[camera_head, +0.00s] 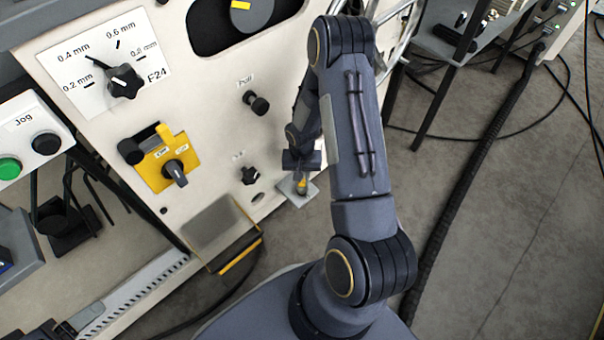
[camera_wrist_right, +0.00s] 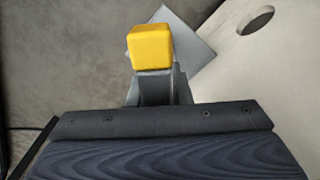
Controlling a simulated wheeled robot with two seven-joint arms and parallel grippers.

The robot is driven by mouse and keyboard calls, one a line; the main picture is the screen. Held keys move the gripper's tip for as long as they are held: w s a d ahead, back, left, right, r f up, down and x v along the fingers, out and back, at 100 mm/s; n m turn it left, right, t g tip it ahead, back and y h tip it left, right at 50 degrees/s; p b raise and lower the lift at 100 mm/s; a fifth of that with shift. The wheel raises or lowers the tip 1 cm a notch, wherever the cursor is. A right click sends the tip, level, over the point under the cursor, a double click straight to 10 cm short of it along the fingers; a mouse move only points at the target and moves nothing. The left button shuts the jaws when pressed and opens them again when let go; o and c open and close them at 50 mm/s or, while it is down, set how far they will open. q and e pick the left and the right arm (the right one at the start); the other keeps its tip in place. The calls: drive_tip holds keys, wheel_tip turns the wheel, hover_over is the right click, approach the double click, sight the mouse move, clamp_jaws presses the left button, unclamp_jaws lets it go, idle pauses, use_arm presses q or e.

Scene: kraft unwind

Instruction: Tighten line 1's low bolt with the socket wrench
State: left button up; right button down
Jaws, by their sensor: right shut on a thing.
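My right gripper (camera_head: 302,176) is at the lower right edge of the cream machine panel, its fingers pointing down and partly hidden by its own body. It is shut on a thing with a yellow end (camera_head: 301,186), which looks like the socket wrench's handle. In the right wrist view the yellow block (camera_wrist_right: 150,46) stands at the tips of the gripper (camera_wrist_right: 153,85). A small grey plate (camera_wrist_right: 190,40) lies just beyond it, by the panel's edge. The low bolt and the wrench's socket cannot be made out. My left gripper is out of view.
The cream panel (camera_head: 215,90) carries a gap dial (camera_head: 124,82), a yellow rotary switch (camera_head: 174,170) and black knobs (camera_head: 256,103). A grey box with a yellow-striped edge (camera_head: 218,230) juts out lower left. Cables cross the floor at right.

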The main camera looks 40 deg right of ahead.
drive_tip(key=shift+f+b, duration=0.8)
drive_tip(key=shift+b, duration=0.2)
idle(1.8)
drive_tip(key=shift+f+m, duration=0.15)
drive_tip(key=shift+m, duration=1.05)
drive_tip(key=shift+m+b, duration=0.3)
drive_tip(key=shift+m, duration=0.8)
